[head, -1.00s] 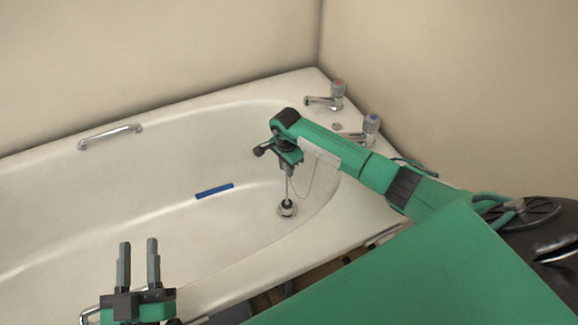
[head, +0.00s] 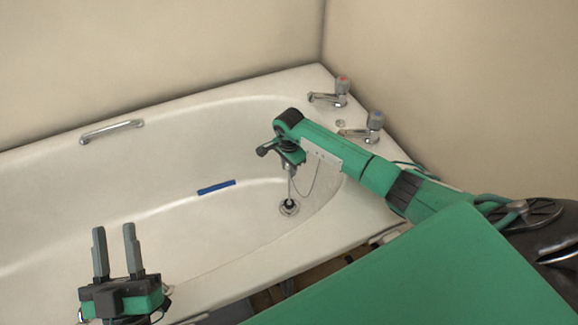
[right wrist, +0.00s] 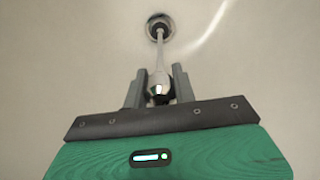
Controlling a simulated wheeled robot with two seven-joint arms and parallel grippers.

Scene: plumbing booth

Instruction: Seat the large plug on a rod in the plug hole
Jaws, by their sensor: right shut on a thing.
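My right gripper (head: 290,167) is shut on the upper end of the plug's rod and points down into the bath. The thin rod runs down from it to the large plug (head: 289,204), which shows small and dark at the plug hole (head: 284,211). The hole's metal ring shows around the plug. In the right wrist view the fingers (right wrist: 158,82) hold a shiny metal end, and the rod (right wrist: 160,52) runs to the ringed hole (right wrist: 150,21). I cannot tell whether the plug sits fully down. My left gripper (head: 114,232) is open and empty, at the lower left.
The white bath (head: 150,118) has a metal grab handle (head: 112,131) on its far side. A blue strip (head: 216,187) lies in the bath. A thin chain (head: 313,180) hangs beside the rod.

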